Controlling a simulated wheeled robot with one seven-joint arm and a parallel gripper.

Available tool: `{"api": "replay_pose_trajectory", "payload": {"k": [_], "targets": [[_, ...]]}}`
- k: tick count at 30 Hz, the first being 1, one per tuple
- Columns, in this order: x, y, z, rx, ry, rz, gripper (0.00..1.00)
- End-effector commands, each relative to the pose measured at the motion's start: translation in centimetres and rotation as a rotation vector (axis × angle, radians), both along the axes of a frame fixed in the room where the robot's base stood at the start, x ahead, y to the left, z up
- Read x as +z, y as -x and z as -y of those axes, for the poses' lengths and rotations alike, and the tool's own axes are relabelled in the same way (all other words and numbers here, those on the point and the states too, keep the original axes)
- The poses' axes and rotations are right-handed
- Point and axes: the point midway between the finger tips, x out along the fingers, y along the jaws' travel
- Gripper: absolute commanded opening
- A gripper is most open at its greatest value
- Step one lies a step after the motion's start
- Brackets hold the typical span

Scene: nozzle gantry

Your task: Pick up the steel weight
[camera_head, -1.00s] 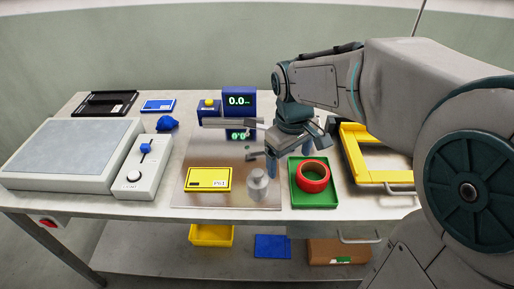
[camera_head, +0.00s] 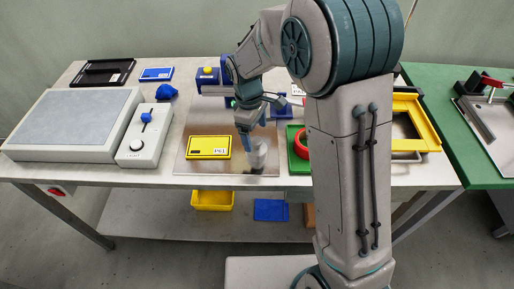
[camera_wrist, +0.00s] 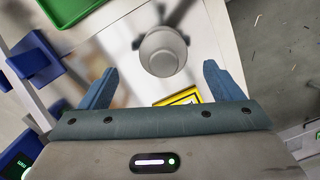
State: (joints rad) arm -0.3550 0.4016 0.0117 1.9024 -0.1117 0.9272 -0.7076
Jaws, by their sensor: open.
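The steel weight (camera_head: 257,156) is a small grey cylinder with a narrower top, standing on the shiny metal plate (camera_head: 190,168) on the table. In the wrist view the weight (camera_wrist: 163,52) shows from above as a round grey shape, beyond and between my two blue fingertips. My gripper (camera_head: 250,128) points down just above and beside the weight in the head view. In the wrist view my gripper (camera_wrist: 160,72) has its fingers wide apart with nothing between them. I cannot tell the exact height left between fingers and weight.
A blue device (camera_head: 208,77) is behind. A yellow frame (camera_head: 425,128) lies farther right.

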Motion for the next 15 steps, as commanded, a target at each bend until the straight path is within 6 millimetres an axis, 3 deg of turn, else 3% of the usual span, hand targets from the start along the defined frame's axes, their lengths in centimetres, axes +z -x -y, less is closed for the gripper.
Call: {"api": "replay_pose_trajectory", "payload": {"k": [5,15], "targets": [[-1.1,0.2,0.1,0.000,0.001,-0.001,0.86],[-5.5,0.8,0.6,0.000,0.001,-0.001,0.86]]}}
